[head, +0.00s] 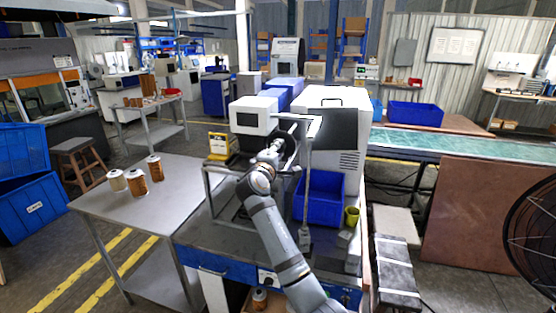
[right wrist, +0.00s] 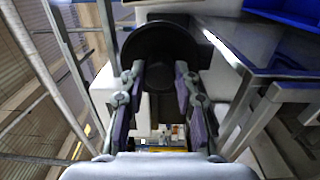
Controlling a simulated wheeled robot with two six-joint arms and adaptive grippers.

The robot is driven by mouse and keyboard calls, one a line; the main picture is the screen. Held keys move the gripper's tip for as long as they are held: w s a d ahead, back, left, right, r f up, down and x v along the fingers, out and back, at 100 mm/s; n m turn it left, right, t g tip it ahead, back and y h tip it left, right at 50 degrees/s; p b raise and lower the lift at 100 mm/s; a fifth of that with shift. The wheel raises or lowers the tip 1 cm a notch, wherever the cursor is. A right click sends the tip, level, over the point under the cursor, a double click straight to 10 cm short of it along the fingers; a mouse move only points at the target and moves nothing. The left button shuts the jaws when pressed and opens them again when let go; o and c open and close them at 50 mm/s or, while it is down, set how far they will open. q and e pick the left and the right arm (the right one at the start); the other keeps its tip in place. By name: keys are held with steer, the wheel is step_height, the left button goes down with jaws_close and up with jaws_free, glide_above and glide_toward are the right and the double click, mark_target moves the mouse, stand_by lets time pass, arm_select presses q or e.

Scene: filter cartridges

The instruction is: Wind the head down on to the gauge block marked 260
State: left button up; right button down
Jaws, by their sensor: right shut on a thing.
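My right gripper (head: 275,147) reaches the bench from the front, beside the white machine head (head: 254,116) with its dark screen. In the right wrist view its two fingers (right wrist: 159,78) are apart at the tips, closed on a black round handwheel (right wrist: 160,46). The handwheel also shows dark beside the gripper in the head view (head: 291,143). A yellow block with a pale label (head: 219,143) stands left of the machine; I cannot read its marking. No block marked 260 is legible, and the space beneath the head is largely hidden. My left gripper is not in view.
Copper-coloured filter cartridges (head: 139,182) stand on the left steel table (head: 185,187), which is otherwise mostly clear.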

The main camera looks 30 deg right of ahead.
steer(key=m+b, duration=0.6)
steer(key=shift+f+m, duration=0.3)
steer(key=shift+f, duration=0.05)
steer(key=m+b, duration=0.2)
steer(key=m, duration=0.1)
steer(key=shift+r+m+b, duration=0.15)
steer(key=shift+m+b, duration=0.25)
steer(key=shift+b, duration=0.05)
steer(key=shift+r, duration=0.1)
steer(key=c, duration=1)
jaws_free()
steer(key=v, duration=0.7)
steer(key=shift+a, duration=0.3)
